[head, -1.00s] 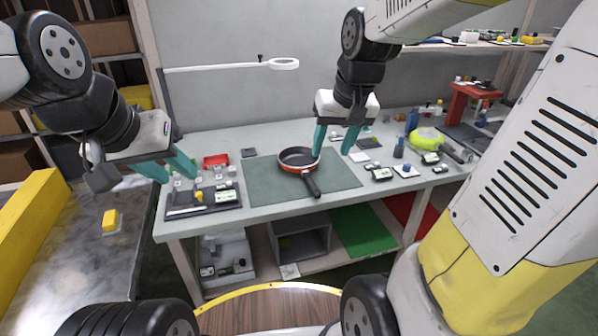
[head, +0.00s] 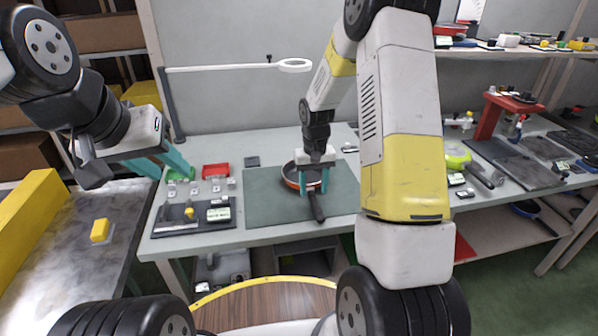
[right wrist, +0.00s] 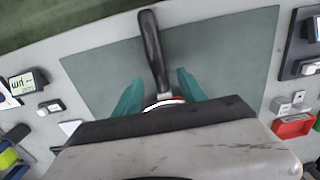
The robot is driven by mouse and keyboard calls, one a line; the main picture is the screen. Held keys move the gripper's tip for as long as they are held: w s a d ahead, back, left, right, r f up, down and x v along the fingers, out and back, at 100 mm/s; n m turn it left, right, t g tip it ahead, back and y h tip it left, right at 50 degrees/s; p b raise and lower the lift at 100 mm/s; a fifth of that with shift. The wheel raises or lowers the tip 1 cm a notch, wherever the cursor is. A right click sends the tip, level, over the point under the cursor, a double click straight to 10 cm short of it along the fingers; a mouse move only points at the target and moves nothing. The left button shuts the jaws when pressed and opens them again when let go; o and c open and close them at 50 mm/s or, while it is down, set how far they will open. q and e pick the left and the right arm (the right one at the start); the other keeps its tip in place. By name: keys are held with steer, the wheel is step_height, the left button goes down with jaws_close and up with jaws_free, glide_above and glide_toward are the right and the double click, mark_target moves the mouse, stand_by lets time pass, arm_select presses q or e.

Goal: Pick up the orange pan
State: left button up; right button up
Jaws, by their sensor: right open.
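The orange pan (head: 290,182) lies on the dark green mat (head: 262,210) in the head view, its black handle (head: 317,208) pointing toward me. My right gripper (head: 314,188) is over the near side of the pan and hides part of it. In the right wrist view the open fingers of the right gripper (right wrist: 160,85) stand on both sides of the black handle (right wrist: 153,50), with a visible gap on each side. Only a sliver of the pan's body shows there.
A dark tray (head: 168,226) with small parts sits left of the mat, with a red bin (head: 215,170) behind it. A magnifier lamp arm (head: 225,68) reaches over the back. A yellow block (head: 100,230) lies on the left conveyor. The mat around the pan is clear.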

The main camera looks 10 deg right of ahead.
mark_target(314, 198)
step_height(314, 198, down, 4)
steer(key=shift+d+f, duration=0.1)
steer(key=shift+s, duration=0.1)
jaws_close()
stand_by(1.4)
